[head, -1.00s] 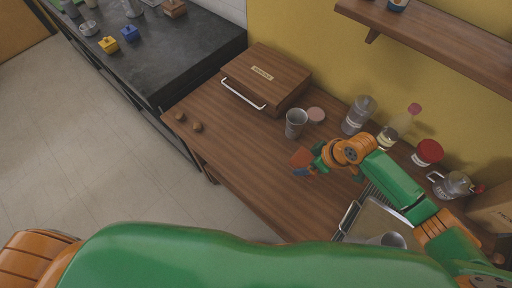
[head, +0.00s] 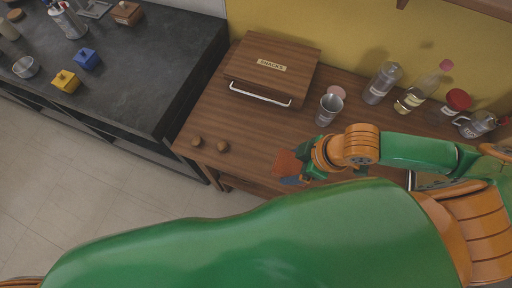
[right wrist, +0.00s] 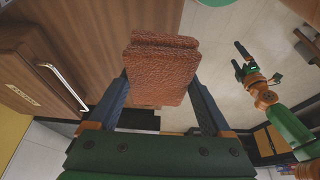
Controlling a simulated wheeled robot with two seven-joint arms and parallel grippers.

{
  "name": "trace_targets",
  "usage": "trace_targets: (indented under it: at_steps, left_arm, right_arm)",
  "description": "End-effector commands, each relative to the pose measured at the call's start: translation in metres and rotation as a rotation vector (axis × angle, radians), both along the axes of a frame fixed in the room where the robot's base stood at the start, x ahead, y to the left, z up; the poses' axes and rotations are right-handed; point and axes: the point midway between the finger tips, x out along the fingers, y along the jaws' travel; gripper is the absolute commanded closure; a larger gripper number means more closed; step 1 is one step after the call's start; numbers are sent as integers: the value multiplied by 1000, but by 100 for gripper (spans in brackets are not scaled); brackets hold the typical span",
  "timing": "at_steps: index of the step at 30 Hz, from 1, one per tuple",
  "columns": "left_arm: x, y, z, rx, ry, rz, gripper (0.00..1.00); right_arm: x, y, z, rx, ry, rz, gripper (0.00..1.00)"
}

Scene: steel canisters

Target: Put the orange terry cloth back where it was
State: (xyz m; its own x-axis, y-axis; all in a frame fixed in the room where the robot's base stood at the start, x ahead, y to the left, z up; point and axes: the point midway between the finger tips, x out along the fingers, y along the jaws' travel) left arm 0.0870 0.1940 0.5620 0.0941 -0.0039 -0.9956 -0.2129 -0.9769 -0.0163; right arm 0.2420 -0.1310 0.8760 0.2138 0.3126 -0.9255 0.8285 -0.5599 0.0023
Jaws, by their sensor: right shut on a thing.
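The orange terry cloth (head: 288,163) is a folded, rust-orange pad. My right gripper (head: 298,172) is shut on it and holds it near the front edge of the wooden counter. In the right wrist view the cloth (right wrist: 162,72) sits between the two fingers of this gripper (right wrist: 160,95), with floor and cabinet side behind it. My left gripper (right wrist: 240,60) shows only in the right wrist view, at the upper right; its fingers look apart, with nothing between them.
A wooden snacks box (head: 272,68) with a metal handle stands at the back of the wooden counter (head: 235,180). A dark counter (head: 150,70) with small items stands left.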

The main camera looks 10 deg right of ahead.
Motion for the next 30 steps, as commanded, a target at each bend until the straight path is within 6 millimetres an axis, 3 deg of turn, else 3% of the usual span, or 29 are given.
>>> trace_targets:
  at_steps: [1, 2, 3, 5, 9, 12, 20, 30]
  left_arm:
    - [-1, -1, -45, -2, 1, 0, 0]
    - [-1, -2, -42, -4, 2, 1, 0]
    - [-2, -4, -26, -7, 3, 1, 0]
    - [-2, -6, -24, -9, 4, 1, 0]
    - [-2, -6, -32, -9, 4, 0, 0]
    - [-2, -6, -35, -8, 4, 0, 0]
    - [-2, -4, -36, -7, 2, -1, 0]
    - [-1, -3, -38, -5, 2, 0, 0]
  right_arm:
    - [19, 6, -31, 7, -18, 0, 69]
    - [27, 9, -26, 9, -12, -1, 69]
    - [40, 14, -21, 8, -5, -3, 78]
    - [59, 20, -29, 7, -2, -3, 78]
    - [88, 28, -67, 2, 2, -1, 78]
    - [100, 32, -82, 2, 0, -1, 78]
    - [108, 34, -119, -1, 1, 2, 78]
    - [108, 33, -125, 0, -1, 2, 78]
